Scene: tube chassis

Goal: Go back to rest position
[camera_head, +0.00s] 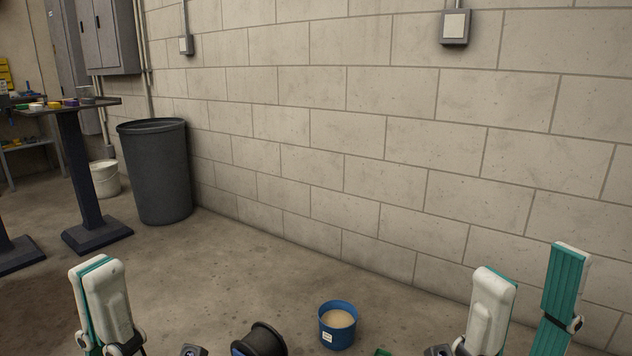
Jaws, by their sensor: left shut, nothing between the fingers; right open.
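My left gripper (97,290) points upward at the lower left of the head view. Its two white and teal fingers are together, with nothing between them. My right gripper (530,285) points upward at the lower right. Its two fingers stand well apart, and the space between them is empty. Both arms behind the grippers are cut off by the bottom edge of the picture. Neither gripper appears to touch anything.
A blue bucket (337,335) with tan contents and a black spool-like thing (262,341) are at the bottom middle. A block wall (330,120) runs behind. A grey bin (157,175), white bucket (105,181) and pedestal table (80,165) stand at left. Floor between is clear.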

